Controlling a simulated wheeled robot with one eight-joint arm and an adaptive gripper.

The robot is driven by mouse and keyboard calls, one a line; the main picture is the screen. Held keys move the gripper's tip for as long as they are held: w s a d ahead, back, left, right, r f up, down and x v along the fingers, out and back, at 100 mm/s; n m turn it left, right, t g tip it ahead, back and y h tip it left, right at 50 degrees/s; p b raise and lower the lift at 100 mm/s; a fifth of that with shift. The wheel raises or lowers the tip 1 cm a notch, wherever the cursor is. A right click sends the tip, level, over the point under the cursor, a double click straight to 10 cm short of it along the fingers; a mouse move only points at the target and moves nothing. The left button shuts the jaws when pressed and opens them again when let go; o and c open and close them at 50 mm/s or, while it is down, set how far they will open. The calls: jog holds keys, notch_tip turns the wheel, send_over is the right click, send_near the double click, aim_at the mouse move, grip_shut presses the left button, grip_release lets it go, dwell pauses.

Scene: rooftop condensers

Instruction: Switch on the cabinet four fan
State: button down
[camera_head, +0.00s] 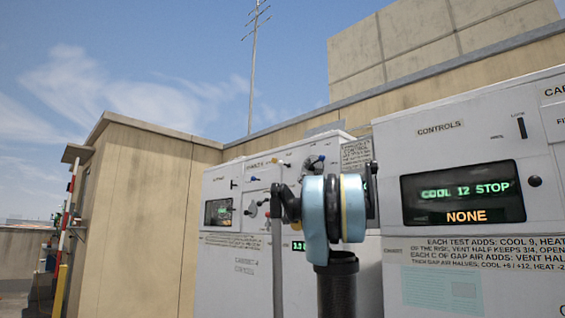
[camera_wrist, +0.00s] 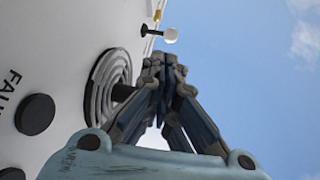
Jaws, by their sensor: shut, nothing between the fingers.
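A white cabinet (camera_head: 225,250) stands left of centre in the head view; the label low on its front seems to read cabinet 4. It carries a small lit display (camera_head: 218,212), dials and small coloured-tipped levers. I cannot read which control is the fan's. My gripper (camera_wrist: 165,65) is shut and empty in the wrist view. Its tips are close to a white panel with a ringed round dial (camera_wrist: 105,88) and a white-tipped lever (camera_wrist: 170,35). The fingers partly overlap the dial's side; I cannot tell whether they touch anything. My arm hides part of the cabinet's right side in the head view.
A nearer white cabinet (camera_head: 470,150) at right shows "COOL 12 STOP" and "NONE" on its display (camera_head: 463,193). A black knob (camera_wrist: 36,114) sits on the panel in the wrist view. A beige wall (camera_head: 150,200) stands at left. Open sky lies right of my gripper in the wrist view.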

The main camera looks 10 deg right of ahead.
jog(key=w+a+r+n+g+y, duration=0.1)
jog(key=w+a+r+y, duration=0.1)
jog(key=w+a+r, duration=0.4)
jog(key=w+r, duration=0.3)
jog(key=w, duration=0.1)
dwell(0.4)
jog(key=shift+a+r, duration=0.1)
jog(key=shift+r+m+t+h, duration=0.15)
jog(key=shift+r+m+h, duration=0.3)
jog(key=shift+m+h, duration=1)
jog(key=shift+r+m+t+h, duration=0.2)
jog(key=shift+r+m+h, duration=0.55)
jog(key=shift+m, duration=1.2)
jog(key=shift+r+m+t+h, duration=0.15)
jog(key=shift+r+m+h, duration=0.05)
jog(key=shift+m+h, duration=1.35)
